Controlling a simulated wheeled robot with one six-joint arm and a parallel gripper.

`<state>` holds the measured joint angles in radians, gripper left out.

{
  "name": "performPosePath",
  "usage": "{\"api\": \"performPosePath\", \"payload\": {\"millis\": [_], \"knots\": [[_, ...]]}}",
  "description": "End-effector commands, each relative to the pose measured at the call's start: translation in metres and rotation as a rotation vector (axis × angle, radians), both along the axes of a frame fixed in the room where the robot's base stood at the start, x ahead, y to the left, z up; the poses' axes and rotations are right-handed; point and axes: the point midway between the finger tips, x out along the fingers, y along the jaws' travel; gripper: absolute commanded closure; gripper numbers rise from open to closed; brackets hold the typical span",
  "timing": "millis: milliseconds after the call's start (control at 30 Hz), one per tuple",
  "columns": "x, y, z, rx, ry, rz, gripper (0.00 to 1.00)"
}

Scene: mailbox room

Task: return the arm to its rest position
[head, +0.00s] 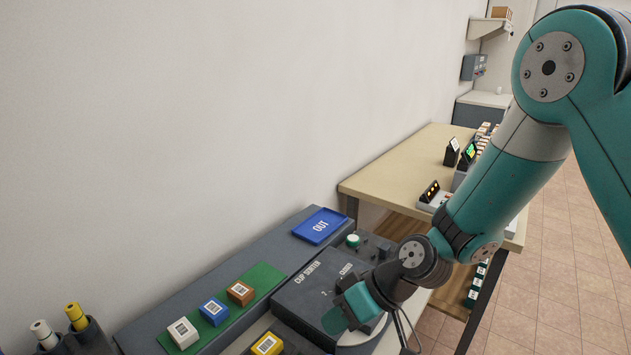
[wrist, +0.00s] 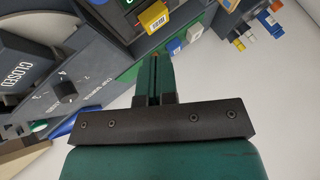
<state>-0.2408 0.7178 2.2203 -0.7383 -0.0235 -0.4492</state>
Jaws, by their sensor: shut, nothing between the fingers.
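My teal arm reaches in from the right of the head view, and its wrist is bent down over the dark "CUP SORTER" box (head: 310,290). My gripper (head: 335,320) is over the front part of that box in the head view. In the wrist view my gripper (wrist: 154,62) has its two teal fingers together with nothing held. The box also shows in the wrist view with a dial (wrist: 64,90) and a "CLOSED" plate (wrist: 18,65). I cannot tell whether the fingers touch the box.
A green mat (head: 262,277) holds white, blue and brown labelled blocks. A yellow block (head: 267,344) is in front. A blue OUT tray (head: 320,226) lies behind. A holder (head: 75,340) with yellow and white cylinders stands left. A wooden table (head: 400,165) with devices stands behind. Tiled floor is clear at right.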

Motion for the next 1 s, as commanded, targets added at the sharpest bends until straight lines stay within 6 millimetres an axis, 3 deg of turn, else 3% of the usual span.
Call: {"api": "performPosePath", "payload": {"millis": [33, 200, 433, 600, 700, 1000], "knots": [[-0.004, -0.003, 0.022, -0.015, -0.007, 0.009, 1.0], [-0.04, -0.027, 0.091, -0.119, 0.018, 0.021, 1.0], [-0.105, -0.072, 0.156, -0.279, 0.05, -0.031, 1.0], [-0.144, -0.099, 0.177, -0.364, 0.071, -0.088, 1.0], [-0.156, -0.107, 0.181, -0.391, 0.08, -0.11, 1.0], [-0.161, -0.111, 0.183, -0.404, 0.086, -0.121, 1.0]]}}
